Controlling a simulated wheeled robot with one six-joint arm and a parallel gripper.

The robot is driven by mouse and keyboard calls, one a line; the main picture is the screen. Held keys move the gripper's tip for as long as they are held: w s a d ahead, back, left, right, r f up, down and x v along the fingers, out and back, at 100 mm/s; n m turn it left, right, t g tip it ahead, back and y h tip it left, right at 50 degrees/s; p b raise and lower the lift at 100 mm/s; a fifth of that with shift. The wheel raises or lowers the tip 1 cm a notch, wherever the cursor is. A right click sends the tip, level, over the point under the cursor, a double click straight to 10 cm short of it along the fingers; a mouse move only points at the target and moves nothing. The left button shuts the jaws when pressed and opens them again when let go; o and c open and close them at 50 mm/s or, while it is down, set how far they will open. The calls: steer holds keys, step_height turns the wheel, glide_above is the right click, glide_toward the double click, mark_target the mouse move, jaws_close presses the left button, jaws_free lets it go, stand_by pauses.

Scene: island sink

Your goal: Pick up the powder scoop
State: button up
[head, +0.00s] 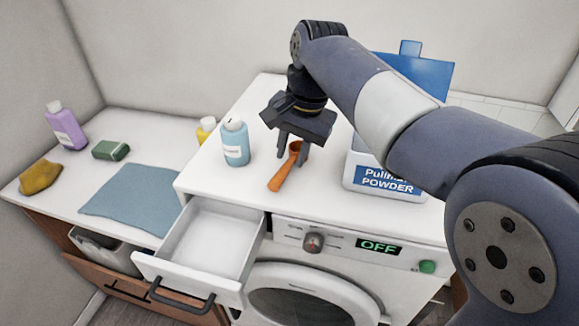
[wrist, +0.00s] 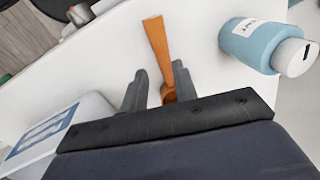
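The orange powder scoop (head: 281,178) lies on the white top of the washing machine, its handle pointing toward the front edge. My gripper (head: 293,158) is over its bowl end, pointing down, with a finger on each side. In the wrist view, the scoop (wrist: 157,45) runs between the two fingers of my gripper (wrist: 159,72). The fingers are apart, with a clear gap on the left and the right finger close to the scoop. The bowl is partly hidden by the gripper body.
A powder box (head: 385,181) with a raised blue lid stands to the right. A light-blue bottle (head: 235,146) stands to the left. The detergent drawer (head: 205,245) is pulled out. A blue cloth (head: 130,195) lies on the left counter.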

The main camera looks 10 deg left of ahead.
mark_target(287, 166)
steer(key=shift+w+a+f+p, duration=0.15)
steer(key=shift+a+f, duration=0.05)
steer(key=shift+f, duration=0.55)
steer(key=shift+w+a+f+p, duration=0.1)
steer(key=shift+a+f+p, duration=0.1)
steer(key=shift+f, duration=0.55)
steer(key=shift+w+a+f+p, duration=0.1)
steer(key=shift+w+a+f, duration=0.1)
steer(key=shift+f, duration=0.55)
jaws_close()
